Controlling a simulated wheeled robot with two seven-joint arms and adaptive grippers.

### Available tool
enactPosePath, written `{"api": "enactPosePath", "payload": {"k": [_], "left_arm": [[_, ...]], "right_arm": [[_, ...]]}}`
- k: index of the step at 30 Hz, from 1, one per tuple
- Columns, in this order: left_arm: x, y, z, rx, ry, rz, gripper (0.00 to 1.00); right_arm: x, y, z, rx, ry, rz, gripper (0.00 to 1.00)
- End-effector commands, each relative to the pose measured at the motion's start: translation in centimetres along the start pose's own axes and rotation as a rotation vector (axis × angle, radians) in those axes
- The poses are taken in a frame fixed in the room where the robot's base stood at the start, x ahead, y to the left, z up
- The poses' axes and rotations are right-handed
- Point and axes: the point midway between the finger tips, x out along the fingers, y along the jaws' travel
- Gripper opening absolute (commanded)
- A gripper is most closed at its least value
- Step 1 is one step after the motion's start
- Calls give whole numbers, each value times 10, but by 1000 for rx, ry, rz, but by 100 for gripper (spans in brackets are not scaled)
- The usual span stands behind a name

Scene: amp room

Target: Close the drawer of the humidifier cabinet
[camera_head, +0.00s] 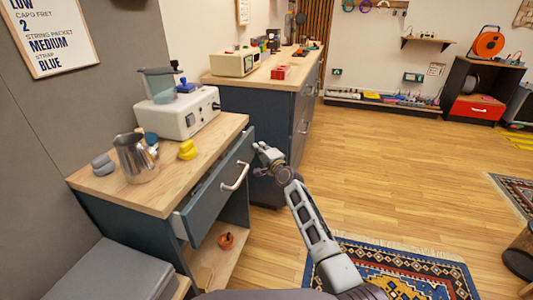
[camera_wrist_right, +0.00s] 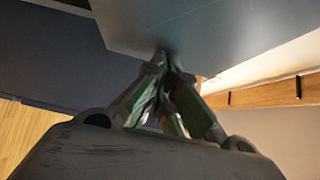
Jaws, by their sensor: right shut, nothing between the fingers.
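The cabinet (camera_head: 95,185) is dark blue-grey with a light wooden top, at the left of the head view. Its drawer (camera_head: 205,207) stands partly pulled out, with a pale curved handle (camera_head: 237,177) on its front. My right gripper (camera_head: 260,149) is at the far right end of the drawer front, beyond the handle. Its fingers are shut and hold nothing. In the right wrist view the fingertips (camera_wrist_right: 168,58) are at a smooth grey-blue panel (camera_wrist_right: 230,30), likely the drawer front; I cannot tell whether they touch it. My left gripper is not in view.
On the cabinet top are a white device (camera_head: 182,118) with a clear tank, a metal jug (camera_head: 135,160), a yellow object (camera_head: 188,150) and grey stones (camera_head: 102,165). An orange object (camera_head: 226,240) lies on the shelf below. A second cabinet (camera_head: 255,115) stands behind; floor to the right is open.

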Motion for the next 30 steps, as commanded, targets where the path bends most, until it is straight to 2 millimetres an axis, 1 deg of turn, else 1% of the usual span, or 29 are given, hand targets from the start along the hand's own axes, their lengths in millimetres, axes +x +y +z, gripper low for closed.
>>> {"api": "enactPosePath", "payload": {"k": [1,6,10,16,30], "left_arm": [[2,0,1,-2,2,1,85],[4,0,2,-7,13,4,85],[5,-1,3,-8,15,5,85],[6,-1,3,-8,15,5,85],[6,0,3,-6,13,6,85]], "right_arm": [[5,0,5,2,-1,0,0],[18,0,18,2,0,0,0],[23,0,22,0,1,-1,0],[26,0,26,0,0,0,0],[27,-1,29,1,-4,-1,0]]}}
